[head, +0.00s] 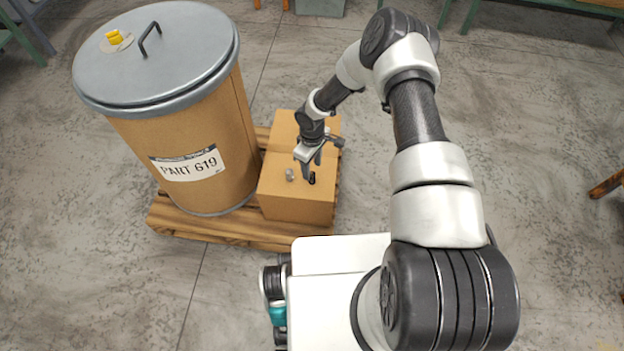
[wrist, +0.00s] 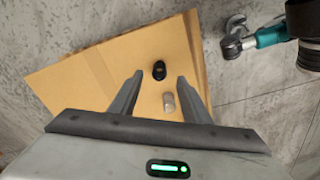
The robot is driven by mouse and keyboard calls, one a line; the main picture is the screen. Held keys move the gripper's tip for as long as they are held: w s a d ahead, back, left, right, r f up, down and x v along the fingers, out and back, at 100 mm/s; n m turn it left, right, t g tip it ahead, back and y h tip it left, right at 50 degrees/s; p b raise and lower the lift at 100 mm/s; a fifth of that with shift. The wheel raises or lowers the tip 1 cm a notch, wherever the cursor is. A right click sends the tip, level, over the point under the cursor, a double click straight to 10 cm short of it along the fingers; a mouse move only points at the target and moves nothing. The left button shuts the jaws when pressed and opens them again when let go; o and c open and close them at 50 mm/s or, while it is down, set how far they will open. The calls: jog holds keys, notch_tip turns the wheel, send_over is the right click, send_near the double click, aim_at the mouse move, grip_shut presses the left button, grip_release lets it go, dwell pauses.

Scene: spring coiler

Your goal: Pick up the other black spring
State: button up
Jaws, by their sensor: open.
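A small black spring (wrist: 159,70) lies on top of the cardboard box (head: 290,206). It also shows in the head view (head: 312,179), just beside my fingertips. A small silver spring (wrist: 168,102) lies on the same box top, and in the head view it is left of the black one (head: 290,174). My gripper (head: 312,172) is open and points down close above the box top. In the wrist view the black spring lies beyond and between the fingertips (wrist: 159,78), and the silver one shows between the fingers. Nothing is held.
A large drum with a grey lid (head: 160,60), labelled PART 619, stands left of the box on a wooden pallet (head: 225,232). A second box (head: 285,125) stands behind. Concrete floor (head: 540,120) is open to the right.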

aim_at(312, 174)
notch_tip(312, 174, down, 6)
jog(key=shift+b, duration=0.85)
grip_shut()
